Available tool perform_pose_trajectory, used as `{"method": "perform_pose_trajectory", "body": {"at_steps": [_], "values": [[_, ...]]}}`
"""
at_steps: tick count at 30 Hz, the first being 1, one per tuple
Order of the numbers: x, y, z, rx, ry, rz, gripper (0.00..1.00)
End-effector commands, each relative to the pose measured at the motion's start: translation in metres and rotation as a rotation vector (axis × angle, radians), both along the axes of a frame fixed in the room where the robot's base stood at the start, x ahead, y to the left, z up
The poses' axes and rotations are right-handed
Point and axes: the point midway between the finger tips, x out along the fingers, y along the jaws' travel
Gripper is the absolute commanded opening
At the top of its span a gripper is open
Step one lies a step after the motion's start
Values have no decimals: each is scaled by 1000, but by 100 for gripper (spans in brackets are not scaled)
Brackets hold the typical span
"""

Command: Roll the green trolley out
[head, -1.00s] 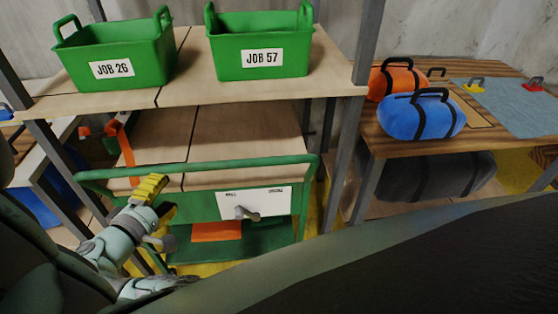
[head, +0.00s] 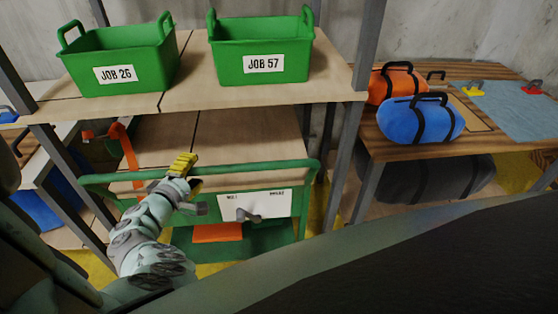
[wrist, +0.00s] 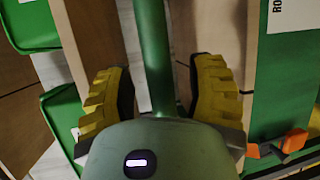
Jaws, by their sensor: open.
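The green trolley (head: 265,230) stands under the shelf, with a white label panel (head: 262,205) and a grey lever on its front. Its green handle bar (head: 270,168) runs across the front at the top. My gripper (head: 184,163) is at the left-middle part of this bar, its yellow fingers open. In the wrist view the bar (wrist: 152,40) runs between the two spread fingers of my gripper (wrist: 160,78), with gaps visible on both sides. Part of the bar is hidden behind my gripper in the head view.
Green bins marked JOB 26 (head: 150,60) and JOB 57 (head: 235,70) stand on the shelf above. An orange strap (head: 130,155) hangs at the left. Grey shelf posts (head: 346,160) stand beside the trolley. A blue bag (head: 400,120) and an orange bag (head: 384,82) lie on the right bench.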

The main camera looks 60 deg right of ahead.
Motion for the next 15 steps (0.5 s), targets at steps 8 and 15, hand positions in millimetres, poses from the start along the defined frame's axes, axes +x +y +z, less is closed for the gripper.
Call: {"method": "perform_pose_trajectory", "body": {"at_steps": [8,15], "values": [[-1,-5,-1,0,1,-6,55],[-1,-4,-1,0,1,-5,49]]}}
